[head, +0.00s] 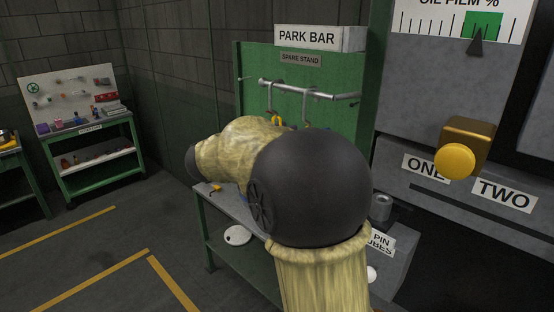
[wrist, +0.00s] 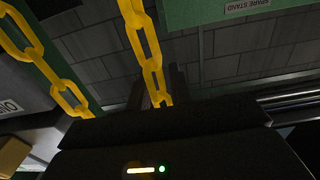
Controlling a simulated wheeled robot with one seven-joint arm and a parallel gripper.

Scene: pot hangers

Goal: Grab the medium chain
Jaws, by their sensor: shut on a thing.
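In the wrist view a yellow chain (wrist: 147,50) runs down from the top edge into my gripper (wrist: 158,92), whose dark fingers are shut on its lower links. A second yellow chain (wrist: 28,50) hangs at the left, apart from the fingers. I cannot tell from the frames which length either chain is. In the head view a bit of yellow (head: 277,120) shows at a hook below the rail (head: 310,91); my arm hides the rest of the chains and the gripper.
A green panel with a "SPARE STAND" sign (head: 301,60) stands behind the rail. Below is a grey-topped green bench (head: 228,208). A machine with a yellow knob (head: 455,161) is at the right. A stocked workbench (head: 90,140) stands far left, with open floor between.

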